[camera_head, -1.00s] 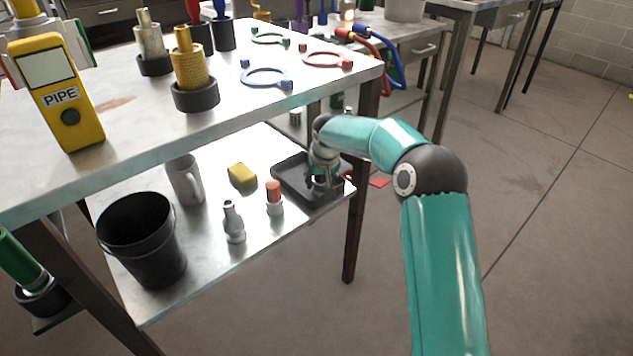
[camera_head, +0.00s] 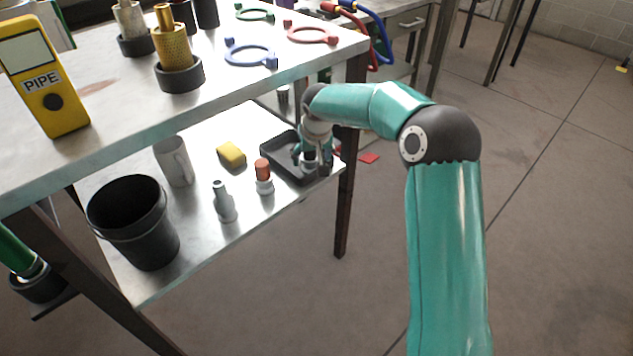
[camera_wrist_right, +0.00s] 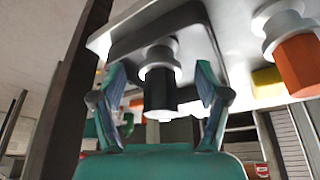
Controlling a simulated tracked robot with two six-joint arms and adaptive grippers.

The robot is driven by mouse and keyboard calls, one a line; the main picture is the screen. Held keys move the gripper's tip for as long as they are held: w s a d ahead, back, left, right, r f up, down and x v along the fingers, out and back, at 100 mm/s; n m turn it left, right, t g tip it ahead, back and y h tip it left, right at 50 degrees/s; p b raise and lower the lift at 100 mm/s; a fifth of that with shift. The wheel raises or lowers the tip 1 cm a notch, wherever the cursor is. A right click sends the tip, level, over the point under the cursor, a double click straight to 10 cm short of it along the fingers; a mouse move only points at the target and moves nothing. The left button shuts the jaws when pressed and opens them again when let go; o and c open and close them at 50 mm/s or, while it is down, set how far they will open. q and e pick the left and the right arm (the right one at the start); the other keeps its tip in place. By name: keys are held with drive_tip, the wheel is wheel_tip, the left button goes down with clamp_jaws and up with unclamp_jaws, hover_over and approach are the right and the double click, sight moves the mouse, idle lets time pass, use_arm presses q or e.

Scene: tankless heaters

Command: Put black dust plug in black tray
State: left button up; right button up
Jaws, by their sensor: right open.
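The black tray (camera_head: 281,146) lies at the right end of the table's lower shelf. My right gripper (camera_head: 312,166) is over the tray's right part, fingers pointing down. In the right wrist view, where the scene appears upside down, the black dust plug (camera_wrist_right: 160,92) has a grey collar and black top. It stands upright, apparently inside the tray (camera_wrist_right: 180,18). The open fingers of my right gripper (camera_wrist_right: 160,105) are on either side of it, with gaps on both sides. In the head view the arm and gripper mostly hide the plug. My left gripper is not in view.
On the lower shelf are an orange-topped plug (camera_head: 263,177), a grey bottle-shaped piece (camera_head: 224,203), a yellow sponge (camera_head: 231,154), a mug (camera_head: 174,161) and a black bucket (camera_head: 133,225). A table leg (camera_head: 348,200) stands close beside my right arm. The upper tabletop (camera_head: 130,110) overhangs the shelf.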

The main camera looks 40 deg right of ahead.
drive_tip(key=s+a, duration=0.4)
drive_tip(key=s, duration=0.5)
drive_tip(key=s+a+f+n+g+y, duration=0.1)
drive_tip(key=s+a+f+y, duration=0.1)
drive_tip(key=a+f, duration=0.55)
drive_tip(key=s+a+f+n+g+y, duration=0.1)
drive_tip(key=s+a+f+y, duration=0.15)
drive_tip(key=a+f, duration=0.5)
drive_tip(key=s+a+f, duration=0.5)
drive_tip(key=s+f, duration=0.1)
drive_tip(key=s, duration=0.1)
drive_tip(key=s+a+f+n+g+y, duration=0.1)
drive_tip(key=s+a+f, duration=0.4)
drive_tip(key=s, duration=0.3)
drive_tip(key=shift+s+a+f, duration=0.3)
drive_tip(key=shift+a+f, duration=0.05)
drive_tip(key=shift+f, duration=0.5)
drive_tip(key=shift+y, duration=0.25)
wheel_tip(320, 180, up, 35)
drive_tip(key=p, duration=3.5)
